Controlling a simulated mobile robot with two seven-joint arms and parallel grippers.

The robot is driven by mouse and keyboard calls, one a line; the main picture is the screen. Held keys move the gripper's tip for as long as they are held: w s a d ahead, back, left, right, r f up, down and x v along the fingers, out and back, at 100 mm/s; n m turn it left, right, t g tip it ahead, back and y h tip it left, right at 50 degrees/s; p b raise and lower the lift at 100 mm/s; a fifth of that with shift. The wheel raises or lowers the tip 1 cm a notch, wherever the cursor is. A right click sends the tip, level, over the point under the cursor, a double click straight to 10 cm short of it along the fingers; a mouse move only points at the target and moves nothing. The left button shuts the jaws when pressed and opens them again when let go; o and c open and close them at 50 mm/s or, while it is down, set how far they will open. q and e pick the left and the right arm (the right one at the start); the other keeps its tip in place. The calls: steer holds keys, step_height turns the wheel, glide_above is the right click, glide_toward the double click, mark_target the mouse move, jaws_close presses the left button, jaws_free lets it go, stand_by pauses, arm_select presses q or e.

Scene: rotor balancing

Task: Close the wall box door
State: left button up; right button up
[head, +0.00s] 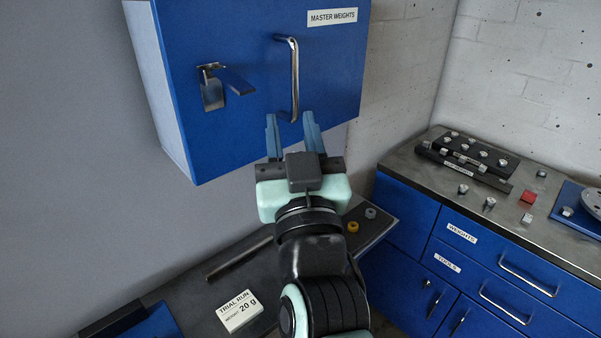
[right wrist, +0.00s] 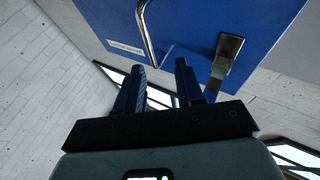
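The wall box (head: 165,80) hangs at the top, with a blue door (head: 250,110) labelled MASTER WEIGHTS. The door carries an upright metal bar handle (head: 295,80) and, left of it, a metal latch lever (head: 212,90). I cannot tell whether the door sits fully against the box. My right gripper (head: 291,122) is open and empty, its fingertips near the lower end of the bar handle. The right wrist view also shows the gripper (right wrist: 160,72), with the handle (right wrist: 147,35) and latch (right wrist: 226,58) beyond its spread fingers. My left gripper is not in view.
Below is a dark bench (head: 245,270) with a TRIAL RUN card (head: 239,311) and small yellow and grey rings. At right, a blue cabinet (head: 400,220) has drawers and a metal top holding weights (head: 489,202). Free space lies left of the box.

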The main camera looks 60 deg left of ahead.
steer(key=b+v, duration=0.1)
steer(key=v, duration=0.3)
steer(key=shift+d, duration=0.45)
steer(key=shift+w, duration=0.1)
